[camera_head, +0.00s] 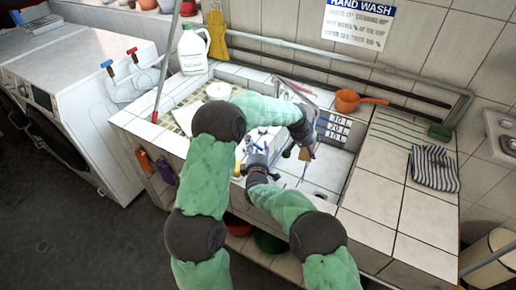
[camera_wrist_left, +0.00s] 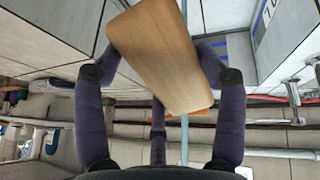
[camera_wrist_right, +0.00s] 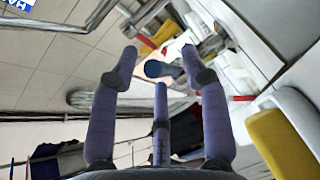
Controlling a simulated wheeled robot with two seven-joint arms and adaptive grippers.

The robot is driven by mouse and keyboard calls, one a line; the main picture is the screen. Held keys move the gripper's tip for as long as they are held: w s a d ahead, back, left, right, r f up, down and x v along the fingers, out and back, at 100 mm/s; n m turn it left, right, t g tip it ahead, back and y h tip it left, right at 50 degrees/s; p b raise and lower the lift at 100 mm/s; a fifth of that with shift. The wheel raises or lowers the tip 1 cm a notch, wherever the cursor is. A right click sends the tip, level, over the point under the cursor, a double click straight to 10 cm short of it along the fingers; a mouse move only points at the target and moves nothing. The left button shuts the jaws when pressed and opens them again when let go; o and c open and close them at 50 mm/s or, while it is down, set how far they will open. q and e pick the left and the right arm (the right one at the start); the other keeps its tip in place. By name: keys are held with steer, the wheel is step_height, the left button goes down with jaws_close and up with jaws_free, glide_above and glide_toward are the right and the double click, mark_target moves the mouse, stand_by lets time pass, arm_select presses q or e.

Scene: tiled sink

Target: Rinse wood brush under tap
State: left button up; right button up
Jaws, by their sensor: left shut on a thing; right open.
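The wood brush (camera_wrist_left: 165,55) shows as a plain, light-brown wooden block in the left wrist view, between the fingers of my left gripper (camera_wrist_left: 160,72). My left gripper is shut on it. In the head view, a small part of the brush (camera_head: 306,152) shows below the left gripper (camera_head: 299,147), over the sink basin (camera_head: 326,172). My right gripper (camera_wrist_right: 157,66) is open and empty. In the head view it is at the left of the basin, close to the tap's blue handle (camera_head: 253,147). Metal tap parts and a red handle (camera_wrist_right: 150,42) show beyond its fingers. The spout is largely hidden by my arms.
A striped cloth (camera_head: 434,168) and a green brush (camera_head: 439,132) lie on the right counter. A white jug (camera_head: 192,50) stands back left. A yellow object (camera_wrist_right: 280,145) is beside my right gripper. The right counter's front is clear.

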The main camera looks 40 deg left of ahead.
jaws_close()
steer(key=shift+w, duration=0.15)
steer(key=shift+w+n+g+y, duration=0.15)
steer(key=shift+n+g+y, duration=0.15)
steer(key=shift+w+n+g+y, duration=0.45)
steer(key=shift+n+g+y, duration=0.25)
steer(key=shift+n+g, duration=0.15)
jaws_free()
